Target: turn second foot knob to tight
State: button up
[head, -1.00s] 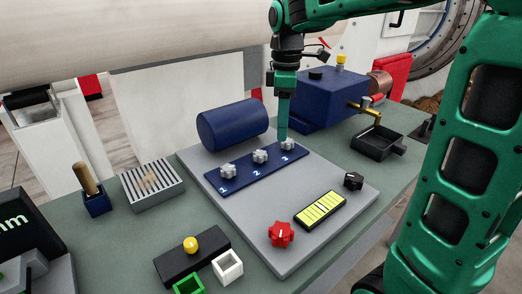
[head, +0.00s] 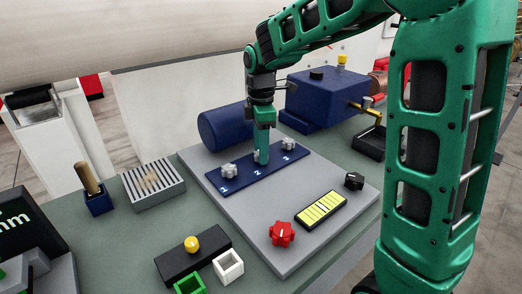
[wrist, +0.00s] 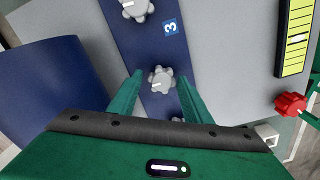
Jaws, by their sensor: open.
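The second foot knob (wrist: 161,80) is a light grey lobed knob with a white pointer line, on the dark blue numbered strip (head: 236,179). In the wrist view it sits between the two green fingers of my gripper (wrist: 160,76), which are apart. In the head view my gripper (head: 261,158) points straight down over the middle of the strip and hides most of this knob. Knob 1 (head: 228,170) is to its left and knob 3 (head: 288,144) to its right. I cannot tell how far down the fingers reach around the knob.
The strip lies on a grey plate with a blue cylinder (head: 222,128) behind it. A red knob (head: 281,233), a yellow gauge (head: 321,210) and a black knob (head: 354,181) are in front and to the right. A slotted grey block (head: 153,186) stands left.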

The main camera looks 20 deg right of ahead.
jog(key=shift+f, duration=0.4)
jog(key=shift+c, duration=0.4)
jog(key=c, duration=1)
jog(key=shift+d+r, duration=0.1)
jog(key=shift+m, duration=0.3)
